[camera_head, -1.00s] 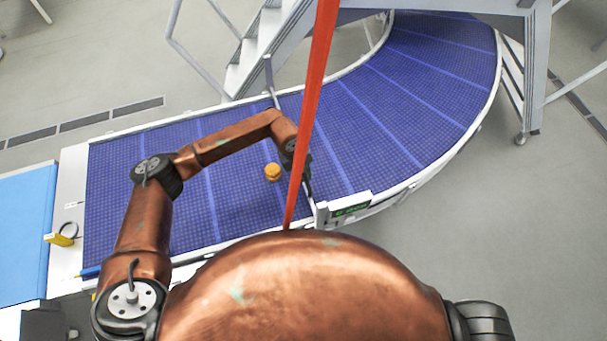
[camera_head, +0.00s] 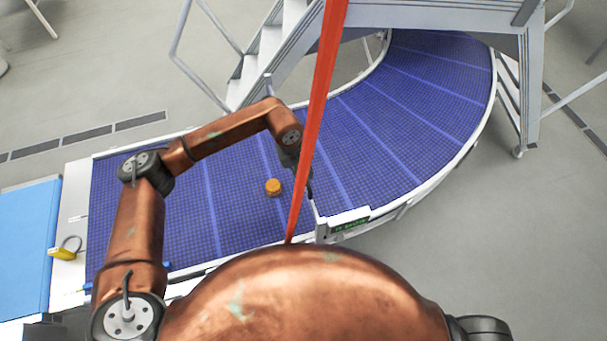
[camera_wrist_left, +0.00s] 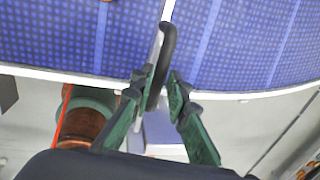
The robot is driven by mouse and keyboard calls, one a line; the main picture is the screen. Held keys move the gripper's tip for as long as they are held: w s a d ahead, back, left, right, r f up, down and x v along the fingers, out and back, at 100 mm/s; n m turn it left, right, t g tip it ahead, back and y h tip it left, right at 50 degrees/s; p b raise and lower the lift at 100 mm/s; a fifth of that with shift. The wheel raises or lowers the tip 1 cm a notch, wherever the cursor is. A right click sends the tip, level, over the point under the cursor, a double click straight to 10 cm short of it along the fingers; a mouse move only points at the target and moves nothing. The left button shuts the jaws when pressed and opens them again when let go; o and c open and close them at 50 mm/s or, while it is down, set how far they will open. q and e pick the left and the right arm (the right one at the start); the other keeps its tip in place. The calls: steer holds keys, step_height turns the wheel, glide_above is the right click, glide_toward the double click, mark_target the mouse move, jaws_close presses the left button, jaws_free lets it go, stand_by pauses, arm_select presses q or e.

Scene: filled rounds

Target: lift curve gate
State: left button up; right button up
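The curve gate is a thin grey bar across the blue conveyor; in the head view its far post (camera_head: 268,84) and near post (camera_head: 321,231) show, while most of the bar is hidden behind my arm and a red pole. In the left wrist view its black handle (camera_wrist_left: 167,45) stands on the bar. My left gripper (camera_wrist_left: 161,78) has its green-padded fingers apart, one on each side of the handle's lower part. The left finger looks close to it or touching; a gap shows at the right finger. In the head view the gripper (camera_head: 307,178) is partly hidden. My right gripper is out of view.
An orange round item (camera_head: 273,187) lies on the blue belt (camera_head: 235,195), left of the gripper. The red pole (camera_head: 318,95) crosses the head view. Grey stairs (camera_head: 262,60) stand behind the belt. A small green display (camera_head: 350,225) sits at the belt's near edge.

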arm_select(q)
steer(key=o, duration=0.3)
step_height(320, 180, up, 12)
steer(key=a, duration=0.2)
steer(key=shift+s+a+f, duration=0.15)
steer(key=shift+s, duration=0.3)
stand_by(0.4)
